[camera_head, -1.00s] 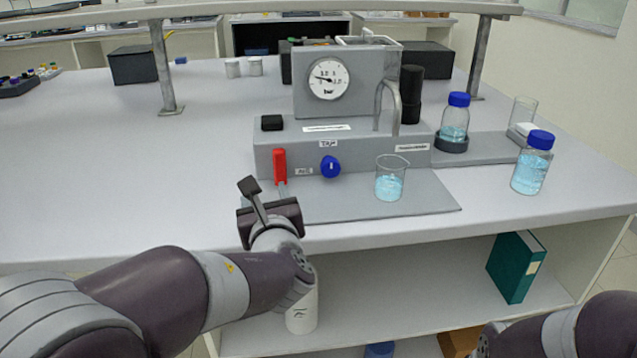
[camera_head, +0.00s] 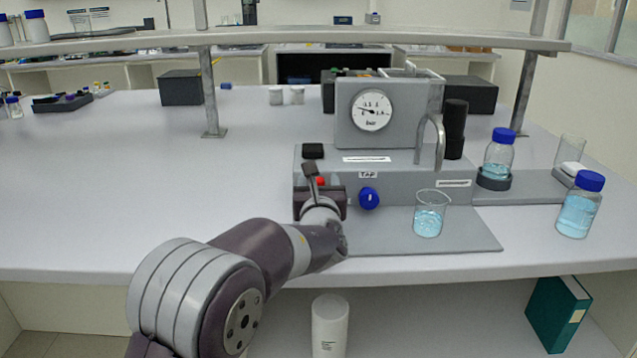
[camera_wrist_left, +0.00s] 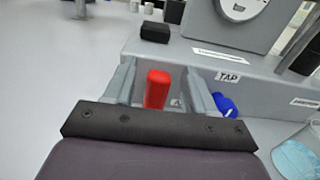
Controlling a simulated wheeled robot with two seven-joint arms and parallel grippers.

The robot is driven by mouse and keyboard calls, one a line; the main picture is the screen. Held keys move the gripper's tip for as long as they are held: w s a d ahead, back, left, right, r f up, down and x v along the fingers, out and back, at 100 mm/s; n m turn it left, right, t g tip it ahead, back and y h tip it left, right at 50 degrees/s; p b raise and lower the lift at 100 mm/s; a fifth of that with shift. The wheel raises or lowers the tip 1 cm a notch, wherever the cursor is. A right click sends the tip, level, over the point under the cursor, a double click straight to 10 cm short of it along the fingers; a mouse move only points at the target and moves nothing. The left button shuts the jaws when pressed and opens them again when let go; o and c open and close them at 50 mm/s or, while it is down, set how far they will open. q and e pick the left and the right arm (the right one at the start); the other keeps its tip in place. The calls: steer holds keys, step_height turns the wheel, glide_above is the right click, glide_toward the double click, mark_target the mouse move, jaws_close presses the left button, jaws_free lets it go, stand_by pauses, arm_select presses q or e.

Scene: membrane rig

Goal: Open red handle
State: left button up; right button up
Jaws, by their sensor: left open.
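The red handle (camera_wrist_left: 157,89) stands on the front of the grey rig (camera_head: 330,153), left of the blue tap knob (camera_head: 369,198). In the head view my left gripper covers most of it, and only a bit of red (camera_head: 320,181) shows. My left gripper (camera_head: 312,178) is open at the handle. In the left wrist view its two fingers (camera_wrist_left: 160,88) stand on either side of the red handle, with a gap to each side visible. The blue knob (camera_wrist_left: 224,104) lies just beyond the right finger. My right gripper is not in view.
A beaker of blue liquid (camera_head: 430,215) stands on the rig's base plate, right of the knob. Blue-capped bottles (camera_head: 498,157) stand farther right. A dial gauge (camera_head: 371,110) sits on the rig.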

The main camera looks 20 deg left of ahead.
arm_select(q)
jaws_close()
steer(key=shift+a+f+b, duration=0.1)
steer(key=shift+f+b, duration=0.1)
steer(key=shift+b, duration=0.4)
steer(key=n+b, duration=0.2)
steer(key=b, duration=0.2)
steer(key=a+n+b, duration=0.1)
steer(key=n+b, duration=0.1)
steer(key=b, duration=0.2)
steer(key=a+f+n+b, duration=0.1)
steer(key=n+b, duration=0.1)
steer(key=b, duration=0.2)
steer(key=shift+s+f+n, duration=0.1)
steer(key=shift+s+n, duration=0.2)
steer(key=shift+s, duration=0.05)
steer(key=n+b, duration=0.2)
steer(key=a+f+n+b, duration=0.1)
steer(key=n+b, duration=0.1)
steer(key=b, duration=0.1)
steer(key=n+b, duration=0.2)
steer(key=shift+s+a+f, duration=0.15)
steer(key=shift+f, duration=0.05)
steer(key=shift+a+f+n+b, duration=0.1)
steer(key=shift+f+n+b, duration=0.15)
steer(key=shift+n+b, duration=0.8)
steer(key=shift+a+f+n+b, duration=0.1)
steer(key=shift+f+n+b, duration=0.1)
steer(key=shift+n+b, duration=0.8)
steer(key=shift+s, duration=0.1)
